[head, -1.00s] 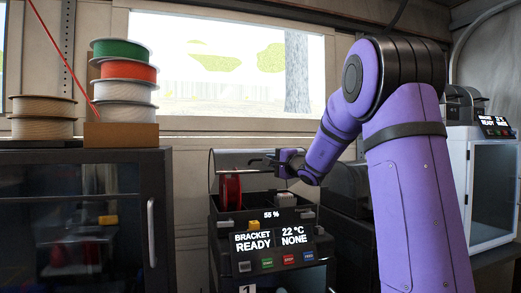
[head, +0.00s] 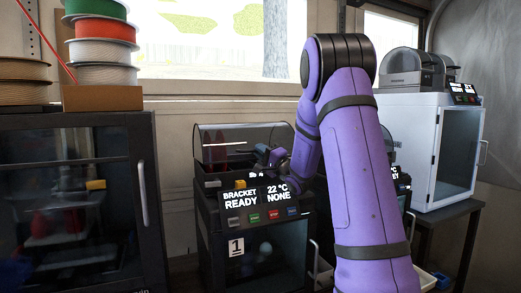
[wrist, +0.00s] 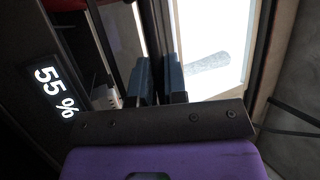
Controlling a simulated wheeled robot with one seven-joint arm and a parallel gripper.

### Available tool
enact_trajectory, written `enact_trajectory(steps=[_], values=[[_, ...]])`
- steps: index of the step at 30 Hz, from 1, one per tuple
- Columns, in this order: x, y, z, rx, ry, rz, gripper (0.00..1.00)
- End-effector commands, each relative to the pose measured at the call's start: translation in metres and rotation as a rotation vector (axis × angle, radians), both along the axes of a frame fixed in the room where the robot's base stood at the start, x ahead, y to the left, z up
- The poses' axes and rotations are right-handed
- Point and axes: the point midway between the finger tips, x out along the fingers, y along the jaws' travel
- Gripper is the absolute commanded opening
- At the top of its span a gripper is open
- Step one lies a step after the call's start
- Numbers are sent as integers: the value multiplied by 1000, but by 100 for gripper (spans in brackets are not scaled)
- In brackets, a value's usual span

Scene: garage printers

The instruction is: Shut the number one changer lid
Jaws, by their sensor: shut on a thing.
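The number one changer (head: 213,185) sits on top of the printer marked 1 (head: 255,255). Its clear lid (head: 238,132) stands raised at the back, and red spool shapes (head: 218,155) show behind or through it; its exact angle is hard to tell. My gripper (head: 262,158) is at the front right of the lid, shut on its dark front bar. In the wrist view both fingertips (wrist: 160,85) close around this narrow bar (wrist: 157,35), beside the lit 55 % display (wrist: 54,92). The hold itself is too small to see in the head view.
A dark cabinet (head: 75,123) with stacked spools (head: 100,30) stands at left. A white printer (head: 450,150) with a clear-lidded changer (head: 413,68) stands at right. A window is behind. My arm hides part of another dark machine right of printer one.

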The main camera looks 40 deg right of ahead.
Motion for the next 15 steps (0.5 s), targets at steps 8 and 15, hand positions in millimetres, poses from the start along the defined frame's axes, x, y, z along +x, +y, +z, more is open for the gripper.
enact_trajectory(steps=[8, 15], values=[[2, 1, -2, 2, 6, 1, 17], [1, 1, -1, 1, 4, 1, 23]])
